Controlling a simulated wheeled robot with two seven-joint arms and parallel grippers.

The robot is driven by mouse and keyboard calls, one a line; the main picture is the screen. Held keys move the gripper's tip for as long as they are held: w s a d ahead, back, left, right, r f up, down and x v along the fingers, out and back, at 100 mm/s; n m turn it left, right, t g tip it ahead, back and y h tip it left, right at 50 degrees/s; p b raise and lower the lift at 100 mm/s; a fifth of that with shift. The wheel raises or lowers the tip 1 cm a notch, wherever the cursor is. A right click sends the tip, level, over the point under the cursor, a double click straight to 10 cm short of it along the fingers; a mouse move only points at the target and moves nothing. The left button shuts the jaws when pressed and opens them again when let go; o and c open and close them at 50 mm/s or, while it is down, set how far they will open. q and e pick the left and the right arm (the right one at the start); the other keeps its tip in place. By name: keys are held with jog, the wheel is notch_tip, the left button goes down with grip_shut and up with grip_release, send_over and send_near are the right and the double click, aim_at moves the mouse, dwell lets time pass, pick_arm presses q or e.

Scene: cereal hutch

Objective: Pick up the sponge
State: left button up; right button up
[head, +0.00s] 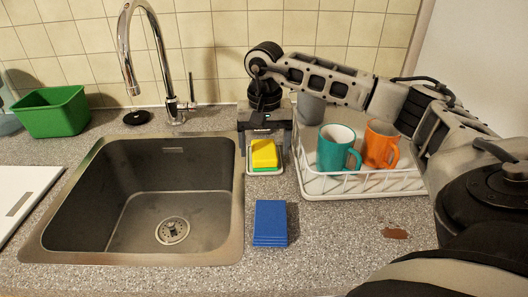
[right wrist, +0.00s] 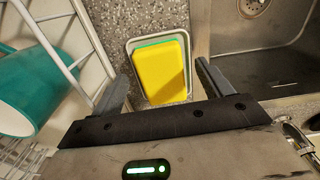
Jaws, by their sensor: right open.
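The sponge (head: 264,154) is yellow with a green underside and lies in a small white tray (head: 265,172) between the sink and the dish rack. In the right wrist view the sponge (right wrist: 160,70) lies in the tray (right wrist: 131,46), ahead of the fingers. My right gripper (head: 266,148) points down over the sponge. In the right wrist view my right gripper (right wrist: 160,85) is open, with one finger on each side of the sponge's near end and nothing held. How far the fingertips are above the sponge is hard to tell. My left gripper is not in view.
The sink (head: 150,195) is left of the tray. A white dish rack (head: 360,187) with a teal mug (head: 335,150) and an orange mug (head: 380,146) stands close on the right. Blue cloths (head: 271,222) lie in front. A green tub (head: 52,112) is at the back left.

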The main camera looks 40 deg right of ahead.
jog(key=shift+f, duration=1.2)
jog(key=c, duration=1)
jog(key=shift+c, duration=0.2)
jog(key=shift+r, duration=0.1)
